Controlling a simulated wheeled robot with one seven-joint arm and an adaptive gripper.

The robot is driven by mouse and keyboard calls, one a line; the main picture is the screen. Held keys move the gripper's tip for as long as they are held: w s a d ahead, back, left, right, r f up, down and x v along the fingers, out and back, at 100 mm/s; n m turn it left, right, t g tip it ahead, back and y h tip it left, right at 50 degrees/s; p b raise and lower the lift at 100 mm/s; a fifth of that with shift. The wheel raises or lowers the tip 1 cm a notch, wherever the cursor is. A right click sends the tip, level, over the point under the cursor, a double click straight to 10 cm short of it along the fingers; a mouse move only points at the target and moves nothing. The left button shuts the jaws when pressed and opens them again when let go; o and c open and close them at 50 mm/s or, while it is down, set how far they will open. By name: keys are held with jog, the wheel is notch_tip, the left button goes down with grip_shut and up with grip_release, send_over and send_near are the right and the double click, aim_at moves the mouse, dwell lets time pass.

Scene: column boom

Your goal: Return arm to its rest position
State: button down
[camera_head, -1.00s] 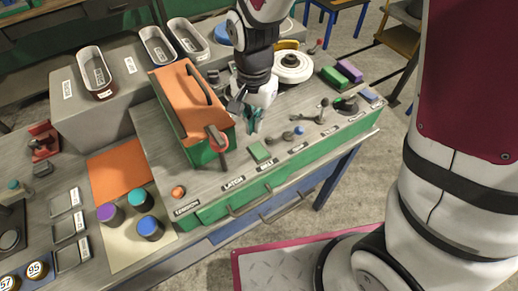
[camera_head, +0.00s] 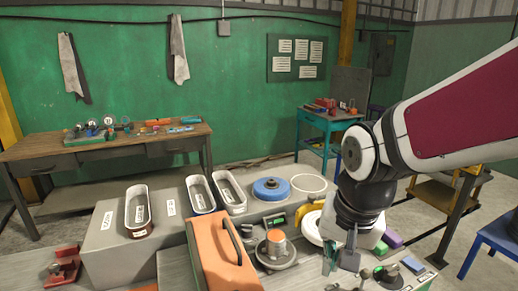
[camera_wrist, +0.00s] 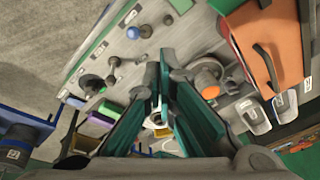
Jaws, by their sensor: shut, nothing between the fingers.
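My gripper (camera_head: 342,258) hangs fingers-down at the lower right of centre in the head view, over the grey bench top. It is right of the orange-lidded box (camera_head: 212,255) and apart from it. In the wrist view its teal fingers (camera_wrist: 165,65) are shut with nothing held. My arm, white and dark red, reaches in from the right edge of the head view and bends down at the black wrist. The fingertips in the head view are small and partly dark against the bench.
A grey round piece with an orange top (camera_head: 276,243) stands left of my gripper. Purple and green blocks (camera_head: 390,238) and small controls (camera_head: 388,275) lie close on its right. White trays (camera_head: 138,208) and a blue disc (camera_head: 271,188) are behind. Above the bench is open air.

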jog(key=s+d+r+n+t, duration=0.3)
jog(key=s+d+r, duration=0.3)
jog(key=s, duration=0.3)
jog(key=shift+r+n+b, duration=0.4)
jog(key=shift+r+n, duration=0.1)
jog(key=shift+r, duration=0.3)
jog(key=shift+s, duration=0.1)
